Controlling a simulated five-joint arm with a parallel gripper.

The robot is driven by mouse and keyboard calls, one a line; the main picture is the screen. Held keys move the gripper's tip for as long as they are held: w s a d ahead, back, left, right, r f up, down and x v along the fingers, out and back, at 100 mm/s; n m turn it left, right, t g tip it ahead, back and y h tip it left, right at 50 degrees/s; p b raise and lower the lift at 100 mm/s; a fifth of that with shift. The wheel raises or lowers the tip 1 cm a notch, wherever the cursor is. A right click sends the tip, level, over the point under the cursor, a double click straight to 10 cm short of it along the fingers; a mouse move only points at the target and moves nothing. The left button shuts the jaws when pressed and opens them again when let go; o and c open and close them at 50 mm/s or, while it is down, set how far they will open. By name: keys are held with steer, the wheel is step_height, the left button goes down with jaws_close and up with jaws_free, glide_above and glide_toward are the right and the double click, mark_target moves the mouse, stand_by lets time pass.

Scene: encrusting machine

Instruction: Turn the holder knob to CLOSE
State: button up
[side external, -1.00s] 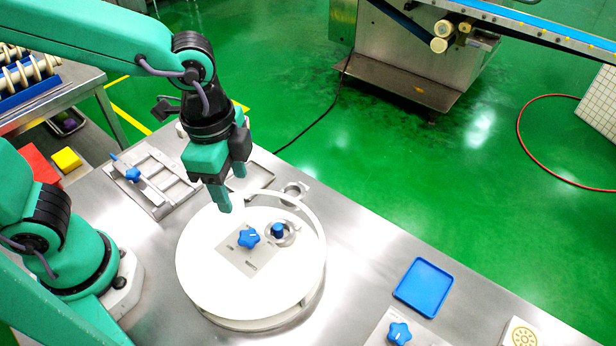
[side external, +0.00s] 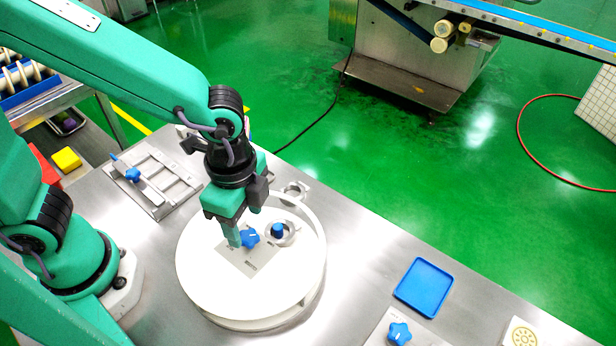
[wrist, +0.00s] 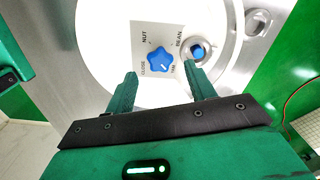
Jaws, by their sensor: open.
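The blue star-shaped holder knob (side external: 249,237) sits on a grey label plate (side external: 252,265) on top of a round white machine cover (side external: 205,280). In the wrist view the knob (wrist: 160,61) has a small white mark towards its lower right. CLOSE (wrist: 143,68) is printed at the plate's lower left, NUT and BEAN at the top; a fourth label at the lower right is hard to read. My gripper (wrist: 160,75) is open, its two fingertips on either side of and just short of the knob in that view. Contact cannot be told.
A blue cylindrical peg (side external: 278,230) in a metal ring stands close to the right of the knob. A white curved rim (side external: 312,215) rises behind. A blue tray (side external: 424,287) and another blue knob (side external: 400,333) lie to the right; a metal frame (side external: 160,180) lies to the left.

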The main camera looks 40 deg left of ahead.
mark_target(248, 236)
steer(key=shift+f, duration=1.8)
jaws_close()
